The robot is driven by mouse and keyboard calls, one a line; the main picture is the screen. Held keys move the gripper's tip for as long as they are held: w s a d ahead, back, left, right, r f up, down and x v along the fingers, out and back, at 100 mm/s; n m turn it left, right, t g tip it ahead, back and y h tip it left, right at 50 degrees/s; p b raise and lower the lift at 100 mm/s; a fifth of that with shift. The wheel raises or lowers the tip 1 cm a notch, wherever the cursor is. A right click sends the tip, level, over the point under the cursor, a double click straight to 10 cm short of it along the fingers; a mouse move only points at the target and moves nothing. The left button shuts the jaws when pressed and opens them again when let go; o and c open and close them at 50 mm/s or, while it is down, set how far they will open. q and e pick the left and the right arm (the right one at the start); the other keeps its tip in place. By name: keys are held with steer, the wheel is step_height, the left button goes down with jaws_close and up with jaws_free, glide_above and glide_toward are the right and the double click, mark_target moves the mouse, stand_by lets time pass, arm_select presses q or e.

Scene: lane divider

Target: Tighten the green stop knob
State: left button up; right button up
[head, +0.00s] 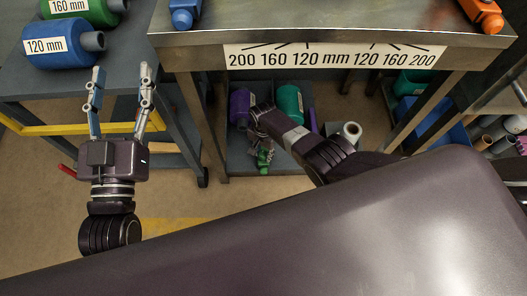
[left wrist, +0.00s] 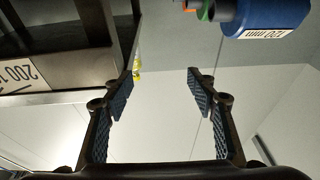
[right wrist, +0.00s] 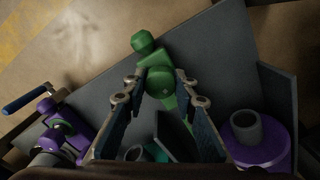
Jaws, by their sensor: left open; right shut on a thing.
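The green stop (right wrist: 147,43) shows in the right wrist view with a round green knob (right wrist: 160,82) between the fingertips of my right gripper (right wrist: 158,92). My right gripper is shut on this knob. In the head view the green stop (head: 264,158) is small and partly hidden by my right gripper (head: 262,142), under the bench at the lower shelf. My left gripper (head: 120,84) is open and empty, raised at the left in front of the cart. Its two fingers (left wrist: 157,88) stand wide apart in the left wrist view.
A steel bench (head: 335,50) with a 200 160 120 mm scale stands ahead. A blue 120 mm roll (head: 52,45) lies on the left cart. Purple (head: 240,103) and teal (head: 288,101) rolls are under the bench. A purple stop (right wrist: 62,128) is left of the green one.

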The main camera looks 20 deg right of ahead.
mark_target(264, 153)
arm_select(q)
steer(key=shift+w+a+f+g, duration=0.1)
steer(key=shift+f+g, duration=0.35)
steer(key=shift+f, duration=0.45)
steer(key=shift+w+a+f+g, duration=0.1)
steer(key=shift+f+g, duration=0.35)
steer(key=shift+f, duration=0.45)
arm_select(e)
steer(key=shift+w+r+m, duration=0.1)
steer(key=shift+m, duration=1.8)
steer(key=o, duration=1.1)
steer(key=shift+d, duration=0.1)
steer(key=shift+o, duration=0.3)
arm_select(q)
steer(key=shift+f, duration=0.1)
arm_select(e)
step_height(264, 153, up, 12)
